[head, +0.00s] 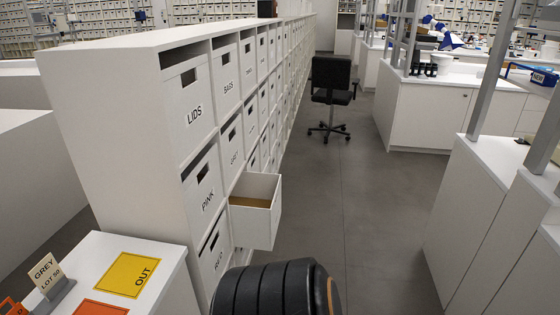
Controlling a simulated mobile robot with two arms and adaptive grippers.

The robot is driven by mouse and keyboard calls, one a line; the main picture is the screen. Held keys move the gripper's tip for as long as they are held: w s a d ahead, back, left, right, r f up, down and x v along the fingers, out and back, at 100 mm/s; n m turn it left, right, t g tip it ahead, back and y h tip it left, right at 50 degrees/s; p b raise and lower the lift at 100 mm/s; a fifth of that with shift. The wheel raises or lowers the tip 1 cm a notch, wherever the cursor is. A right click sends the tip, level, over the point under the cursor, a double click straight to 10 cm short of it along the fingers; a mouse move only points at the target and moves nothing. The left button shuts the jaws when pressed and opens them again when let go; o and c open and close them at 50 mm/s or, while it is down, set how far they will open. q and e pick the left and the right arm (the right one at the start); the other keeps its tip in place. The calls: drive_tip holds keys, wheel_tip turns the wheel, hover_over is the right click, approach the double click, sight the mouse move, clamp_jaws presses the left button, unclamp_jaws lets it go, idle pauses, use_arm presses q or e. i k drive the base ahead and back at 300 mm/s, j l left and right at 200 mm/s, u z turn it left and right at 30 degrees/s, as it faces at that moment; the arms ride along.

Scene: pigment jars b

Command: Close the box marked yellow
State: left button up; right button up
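A white box (256,226) is pulled out of the cabinet (120,110), in the second column from the near end, to the right of the box marked RED (213,256). Its top is open and tan-brown contents show inside. No box marked yellow can be read in this view. Neither of my grippers is in view.
Boxes marked LIDS (188,98), BAGS (227,80) and PINK (204,187) sit flush. A near table (175,275) carries a yellow OUT card (128,272) and a GREY sign (48,275). A black chair (331,82) stands in the aisle. The floor (370,210) between is clear.

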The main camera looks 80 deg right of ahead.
sight(254, 200)
drive_tip(key=z, duration=2.75)
